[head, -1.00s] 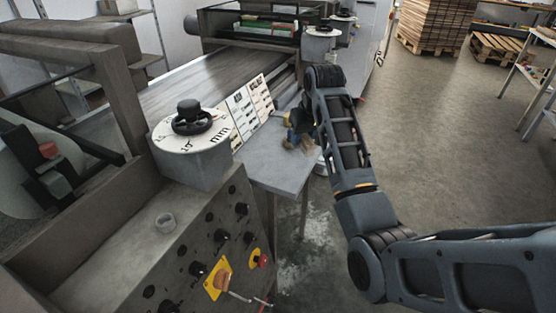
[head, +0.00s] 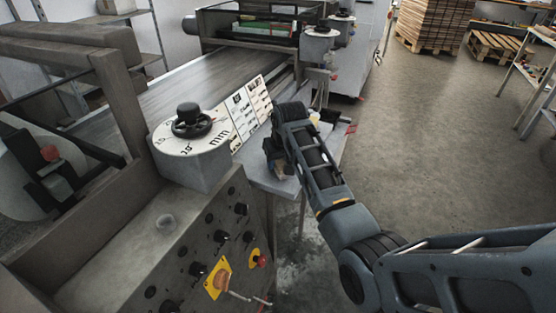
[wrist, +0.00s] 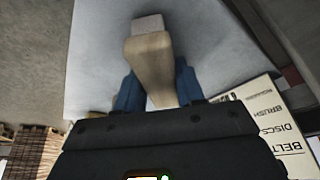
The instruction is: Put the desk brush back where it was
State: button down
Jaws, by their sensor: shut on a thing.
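The desk brush (wrist: 150,62) is in my gripper, with a tan wooden body and a pale grey end. In the wrist view it sticks out between the blue fingers of my gripper (wrist: 157,92), which are shut on it. In the head view my gripper (head: 281,160) is largely hidden behind my arm, over the near part of the grey side table (head: 262,178). I cannot tell whether the brush touches the table top.
A labelled board (head: 248,110) stands along the table's left edge; the wrist view shows it (wrist: 275,125) with words such as BRUSH and BELT. A small pale yellowish thing (head: 314,117) and a red thing (head: 350,128) are at the far end. The conveyor machine (head: 190,90) stands left.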

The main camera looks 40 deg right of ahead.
jog(key=shift+f, duration=0.15)
jog(key=c, duration=0.7)
grip_release()
jog(key=v, duration=1.2)
